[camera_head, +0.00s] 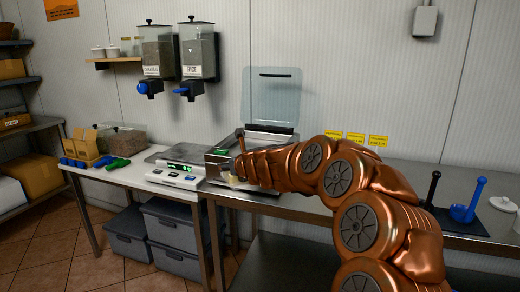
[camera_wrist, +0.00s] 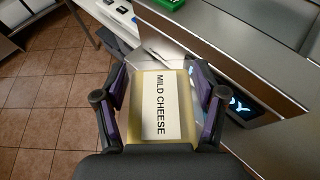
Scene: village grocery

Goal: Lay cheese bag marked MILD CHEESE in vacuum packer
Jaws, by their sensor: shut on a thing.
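The cheese bag (camera_wrist: 160,106), pale yellow with a white MILD CHEESE label, sits between the two fingers of my gripper (camera_wrist: 160,100) in the wrist view. My gripper is shut on it, one finger at each side edge. In the head view my copper arm reaches left to the front of the vacuum packer (camera_head: 222,165), a steel machine with its clear lid (camera_head: 272,97) raised. My arm hides much of the packer there. A small pale bit of the bag (camera_head: 234,181) shows near the packer's front. In the wrist view the packer's steel front (camera_wrist: 235,55) lies beside the bag, with a lit display.
A scale (camera_head: 177,172) stands on the white table left of the packer. Green and blue scoops (camera_head: 117,163) lie farther left. Two wall dispensers (camera_head: 178,55) hang above. A blue ladle (camera_head: 465,212) and a white lid (camera_head: 503,204) are on the steel counter at right.

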